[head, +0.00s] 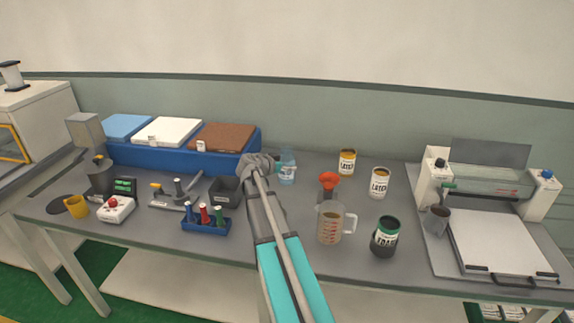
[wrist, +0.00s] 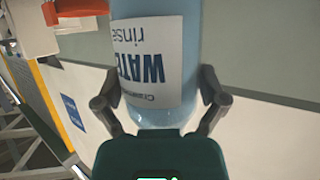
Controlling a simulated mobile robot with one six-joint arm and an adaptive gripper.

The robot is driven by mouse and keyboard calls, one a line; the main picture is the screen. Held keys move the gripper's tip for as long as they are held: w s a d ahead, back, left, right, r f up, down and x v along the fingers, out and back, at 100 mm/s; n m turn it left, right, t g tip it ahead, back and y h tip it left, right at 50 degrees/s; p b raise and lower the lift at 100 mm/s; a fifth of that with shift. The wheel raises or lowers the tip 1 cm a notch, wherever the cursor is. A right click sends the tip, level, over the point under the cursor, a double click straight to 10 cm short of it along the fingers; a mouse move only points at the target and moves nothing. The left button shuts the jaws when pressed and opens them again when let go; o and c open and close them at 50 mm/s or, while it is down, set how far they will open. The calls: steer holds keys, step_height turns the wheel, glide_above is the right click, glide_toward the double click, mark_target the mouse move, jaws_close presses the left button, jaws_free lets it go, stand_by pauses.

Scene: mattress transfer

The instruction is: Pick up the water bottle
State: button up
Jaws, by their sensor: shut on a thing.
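The water bottle (head: 287,168) is pale blue and see-through, with a white label. In the head view it is at the back middle of the grey table, just right of my gripper (head: 258,163). In the wrist view the bottle (wrist: 150,60) fills the middle, and its label reads "WATER" and "rinse". My gripper (wrist: 160,103) has one finger on each side of the bottle and is shut on it. The bottle's top is outside the wrist view. I cannot tell from the head view whether its base touches the table.
A blue bin with coloured pads (head: 185,160) stands left of the gripper. A dark tray (head: 226,190) and a blue rack of tools (head: 206,224) are nearer. To the right are a measuring jug (head: 331,226), several cans (head: 380,183) and a machine with a white bed (head: 505,243).

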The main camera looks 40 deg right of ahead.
steer(key=shift+r+p, duration=0.35)
steer(key=shift+r, duration=0.15)
stand_by(0.9)
